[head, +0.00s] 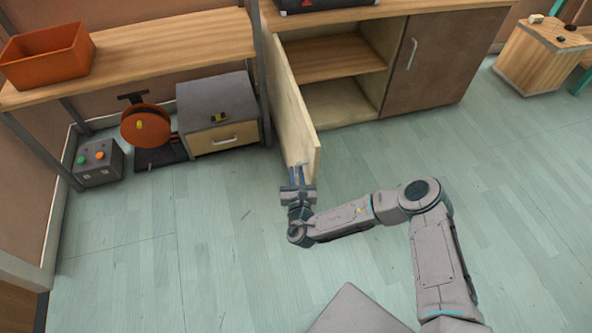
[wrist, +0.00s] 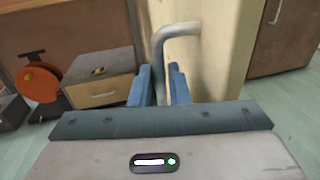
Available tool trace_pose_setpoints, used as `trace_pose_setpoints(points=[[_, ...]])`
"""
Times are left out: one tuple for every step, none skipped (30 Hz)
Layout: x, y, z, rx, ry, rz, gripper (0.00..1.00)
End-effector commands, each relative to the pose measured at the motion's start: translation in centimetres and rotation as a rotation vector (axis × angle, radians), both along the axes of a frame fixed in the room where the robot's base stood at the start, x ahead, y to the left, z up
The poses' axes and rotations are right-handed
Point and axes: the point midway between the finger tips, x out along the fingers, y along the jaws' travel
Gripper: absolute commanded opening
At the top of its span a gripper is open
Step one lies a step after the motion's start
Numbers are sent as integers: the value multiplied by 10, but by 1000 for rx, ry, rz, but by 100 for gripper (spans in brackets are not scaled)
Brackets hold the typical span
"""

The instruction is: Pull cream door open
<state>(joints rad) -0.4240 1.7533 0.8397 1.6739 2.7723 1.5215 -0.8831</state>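The cream door (head: 295,105) is hinged at the left of the low wooden cabinet. It stands swung well out from the cabinet, with the shelves inside exposed. Its grey bar handle (wrist: 163,60) is near the door's free edge, on the left face. My gripper (head: 297,173) is at that handle, with its two blue fingers on either side of the bar. In the wrist view my gripper (wrist: 160,82) appears shut on the bar. The cream door also fills the middle of the wrist view (wrist: 215,50), and the fingertips partly hide the handle's lower end.
A brown door (head: 425,65) closes the cabinet's right half. To the left are a grey drawer box (head: 218,105), an orange reel (head: 146,124) and a button box (head: 98,165) below a bench holding an orange bin (head: 48,55). Open floor lies right of the cream door.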

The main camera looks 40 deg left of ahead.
Motion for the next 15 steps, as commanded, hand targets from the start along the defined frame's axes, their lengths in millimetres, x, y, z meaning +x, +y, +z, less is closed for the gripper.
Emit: trace_pose_setpoints(points=[[-6,-6,0,-2,4,3,16],[-10,-10,1,-2,4,2,16],[-16,-16,1,-3,6,3,16],[-20,-21,1,-3,4,2,16],[-26,-25,1,-3,6,2,16],[-32,-32,1,-1,6,2,16],[-38,-37,1,-2,6,3,16],[-43,-42,1,-3,6,3,16],[-49,-49,1,-2,5,2,16],[-54,-53,1,-1,6,3,16],[-58,-58,1,-1,5,2,16],[-64,-64,0,-2,6,3,16],[-68,-68,1,-1,5,1,16],[-72,-71,1,-1,4,2,16],[-76,-75,1,-1,4,2,16]])
